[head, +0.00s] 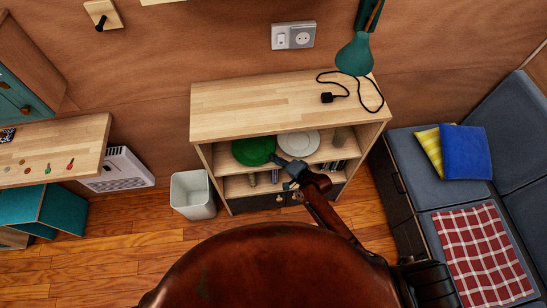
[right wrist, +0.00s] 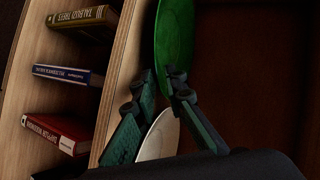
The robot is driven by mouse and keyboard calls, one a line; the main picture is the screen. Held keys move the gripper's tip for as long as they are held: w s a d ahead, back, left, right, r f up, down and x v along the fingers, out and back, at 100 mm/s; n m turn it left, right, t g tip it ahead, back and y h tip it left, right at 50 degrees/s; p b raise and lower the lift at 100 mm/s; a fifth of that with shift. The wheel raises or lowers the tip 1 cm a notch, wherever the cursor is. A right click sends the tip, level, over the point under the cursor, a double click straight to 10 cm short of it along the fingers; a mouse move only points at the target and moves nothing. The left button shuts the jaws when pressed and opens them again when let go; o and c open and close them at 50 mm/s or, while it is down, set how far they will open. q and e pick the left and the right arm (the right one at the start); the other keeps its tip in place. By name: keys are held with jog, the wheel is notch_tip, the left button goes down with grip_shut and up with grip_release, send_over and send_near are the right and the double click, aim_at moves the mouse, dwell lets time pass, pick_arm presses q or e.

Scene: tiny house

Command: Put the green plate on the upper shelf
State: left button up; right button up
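The green plate (head: 253,151) lies flat or nearly flat on the left part of the upper shelf (head: 228,165), under the top of the wooden shelf unit. My right gripper (head: 283,161) is at the shelf's front, by the plate's right front edge. In the right wrist view, the green plate (right wrist: 175,35) is just beyond the fingertips (right wrist: 162,76). The fingers are parted, with a gap between them. One fingertip overlaps the plate's near rim in the picture; whether it touches is unclear. My left gripper is not in view.
A white plate (head: 300,143) lies to the right on the same shelf. Books (right wrist: 65,72) stand on the level below. A lamp (head: 355,55) and black cable are above the unit top (head: 260,105). A bin (head: 192,195) stands left; a sofa (head: 408,155) is right.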

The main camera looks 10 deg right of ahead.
jog(key=p+v, duration=0.1)
jog(key=v, duration=0.9)
jog(key=shift+p, duration=0.3)
jog(key=shift+s+d+r, duration=0.1)
jog(key=s+d+f+n+g+h, duration=0.1)
jog(key=s+d+f+h, duration=0.1)
jog(key=s+d+f, duration=0.6)
jog(key=s+d+f+n+g+h, duration=0.2)
jog(key=s+f, duration=0.2)
jog(key=f, duration=0.9)
jog(key=s+d+f+n+g+h, duration=0.1)
jog(key=s+d+f+h, duration=0.1)
jog(key=s+d+f, duration=0.6)
jog(key=s+f+n+g, duration=0.2)
jog(key=s+f, duration=0.3)
jog(key=s, duration=0.5)
jog(key=s+f+n+g+h, duration=0.1)
jog(key=s+f, duration=0.4)
jog(key=s, duration=0.6)
jog(key=s+d+f+n+g, duration=0.1)
jog(key=s+f+n+g, duration=0.2)
jog(key=s, duration=0.7)
notch_tip(320, 180, down, 2)
jog(key=shift+s+f+h, duration=0.25)
jog(key=shift+s+h, duration=0.05)
jog(key=shift+s, duration=0.05)
